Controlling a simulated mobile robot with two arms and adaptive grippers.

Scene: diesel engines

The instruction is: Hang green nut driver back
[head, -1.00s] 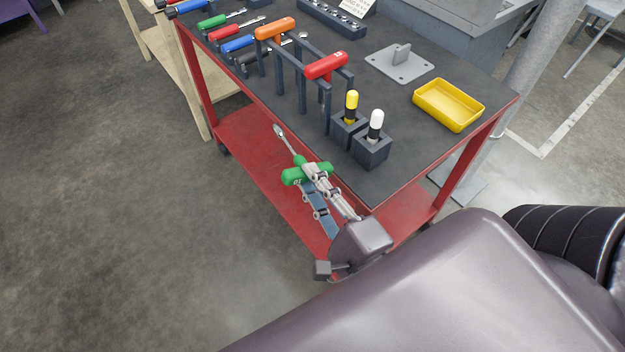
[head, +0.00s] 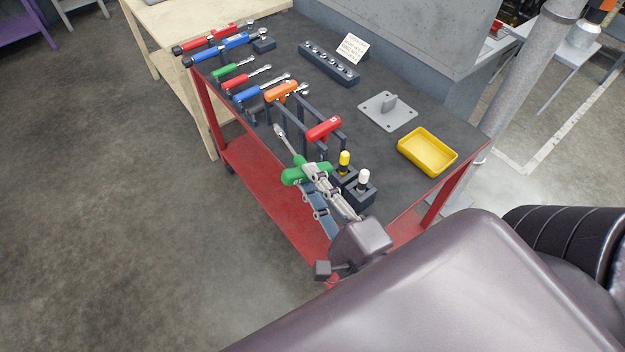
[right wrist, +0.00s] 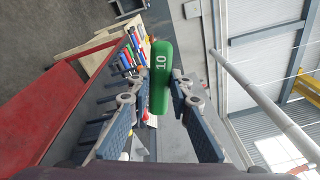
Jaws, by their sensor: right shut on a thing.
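My right gripper (head: 318,186) is shut on the green T-handle nut driver (head: 294,175). In the head view its metal shaft and socket point up and left, and the tool is in front of the cart's near edge. In the right wrist view the green handle, marked 10 (right wrist: 161,78), lies between the two fingers. A dark rack of posts (head: 324,150) stands on the cart top, with an orange T-handle (head: 281,91) and a red T-handle (head: 324,129) hanging on it. The space between these two handles on the rack is empty. My left gripper is not in view.
The red cart's dark top (head: 345,88) also holds a yellow tray (head: 428,152), a grey plate (head: 388,111), a socket rail (head: 328,64) and several screwdrivers and wrenches. Yellow (head: 344,161) and white-handled (head: 362,179) tools stand in blocks close beside my right gripper.

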